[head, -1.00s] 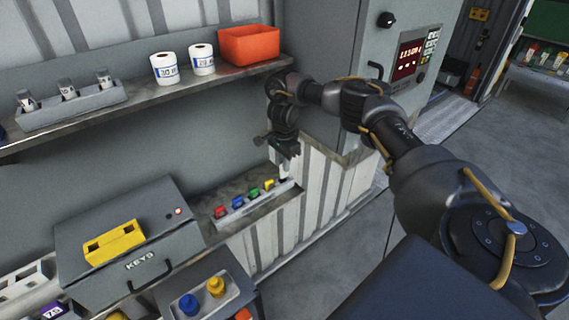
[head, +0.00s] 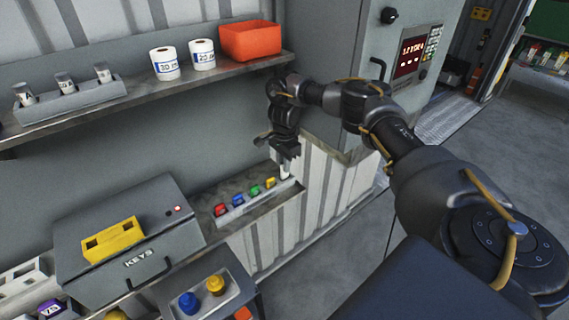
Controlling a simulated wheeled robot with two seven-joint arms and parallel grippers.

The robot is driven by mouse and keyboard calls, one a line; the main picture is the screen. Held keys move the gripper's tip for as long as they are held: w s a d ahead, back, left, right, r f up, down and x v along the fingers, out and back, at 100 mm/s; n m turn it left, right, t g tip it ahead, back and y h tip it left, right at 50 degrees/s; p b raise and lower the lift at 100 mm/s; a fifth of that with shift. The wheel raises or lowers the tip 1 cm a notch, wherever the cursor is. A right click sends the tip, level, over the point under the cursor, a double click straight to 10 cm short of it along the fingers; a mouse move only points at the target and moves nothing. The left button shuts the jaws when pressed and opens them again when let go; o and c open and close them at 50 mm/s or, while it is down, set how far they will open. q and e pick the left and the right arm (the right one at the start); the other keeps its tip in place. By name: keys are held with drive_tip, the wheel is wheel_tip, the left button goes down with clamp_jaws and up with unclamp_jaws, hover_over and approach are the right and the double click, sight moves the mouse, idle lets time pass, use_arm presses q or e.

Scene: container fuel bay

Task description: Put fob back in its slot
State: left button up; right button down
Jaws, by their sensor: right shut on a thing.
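A pale fob rack (head: 240,210) lies on the lower ledge. Red (head: 221,210), blue (head: 238,200), green (head: 254,190) and yellow (head: 270,183) fobs stand in it in a row. My right gripper (head: 285,168) points down at the right end of the rack, just past the yellow fob. It is shut on a white fob (head: 285,173), which is mostly hidden by the fingers. The white fob's lower end is at the rack's last place; I cannot tell whether it is seated. My left gripper is not in view.
A grey KEYS box (head: 130,240) with a yellow block (head: 113,241) on top stands left of the rack. The upper shelf (head: 190,82) holds paper rolls and an orange bin (head: 250,41). A grey cabinet (head: 330,60) stands close behind my right arm.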

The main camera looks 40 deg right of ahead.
idle(0.3)
drive_tip(key=shift+f+b, duration=0.5)
drive_tip(key=shift+f, duration=0.15)
drive_tip(key=shift+f+b, duration=0.5)
drive_tip(key=shift+f, duration=0.1)
drive_tip(key=c, duration=1.3)
unclamp_jaws()
drive_tip(key=shift+c, duration=0.2)
